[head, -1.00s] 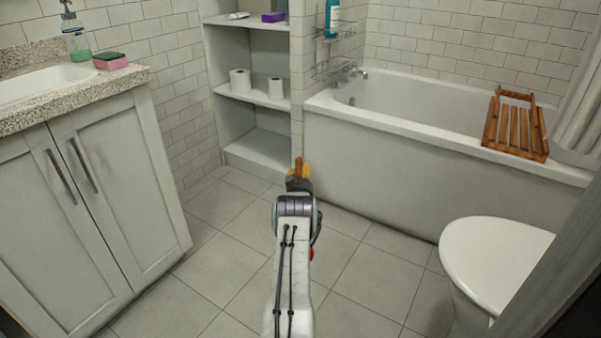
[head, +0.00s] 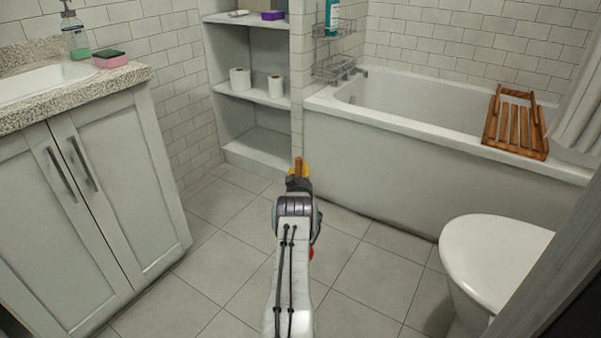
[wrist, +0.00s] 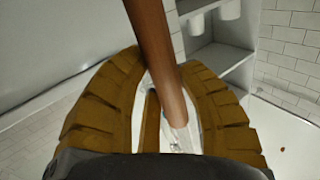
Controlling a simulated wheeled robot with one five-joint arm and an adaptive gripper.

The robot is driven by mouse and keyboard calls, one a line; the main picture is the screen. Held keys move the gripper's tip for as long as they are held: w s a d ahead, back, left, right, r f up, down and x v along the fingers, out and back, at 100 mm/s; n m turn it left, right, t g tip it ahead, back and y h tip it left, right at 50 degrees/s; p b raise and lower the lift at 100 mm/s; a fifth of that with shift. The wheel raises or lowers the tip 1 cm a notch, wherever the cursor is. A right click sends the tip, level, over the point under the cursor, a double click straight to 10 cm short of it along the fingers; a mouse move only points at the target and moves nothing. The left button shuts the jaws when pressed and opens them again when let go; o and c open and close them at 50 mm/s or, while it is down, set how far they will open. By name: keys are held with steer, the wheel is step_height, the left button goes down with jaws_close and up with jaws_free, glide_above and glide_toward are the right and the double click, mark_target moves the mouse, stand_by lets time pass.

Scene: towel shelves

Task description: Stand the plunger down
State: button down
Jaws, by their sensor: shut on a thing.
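The plunger shows only as a brown wooden handle (wrist: 155,45); its cup is not visible in either view. In the wrist view the handle runs from the top edge down between the two yellow-brown fingers of my gripper (wrist: 165,105), slightly tilted. My gripper is shut on it. In the head view the handle's end (head: 298,165) sticks up just above my gripper (head: 299,178), which is mostly hidden behind my own arm. From these views I cannot tell whether the plunger touches the floor.
Grey floor tiles (head: 235,255) are clear around my arm. A vanity (head: 125,190) stands left, and shelves (head: 262,145) with two paper rolls are behind. A bathtub (head: 400,165) carries a wooden rack (head: 515,130). A white toilet (head: 495,255) stands at right.

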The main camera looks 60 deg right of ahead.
steer(key=shift+r, duration=0.15)
steer(key=c, duration=0.8)
jaws_free()
steer(key=shift+c, duration=0.2)
steer(key=shift+o, duration=0.3)
steer(key=shift+f, duration=0.25)
steer(key=v, duration=1.2)
steer(key=shift+r, duration=0.1)
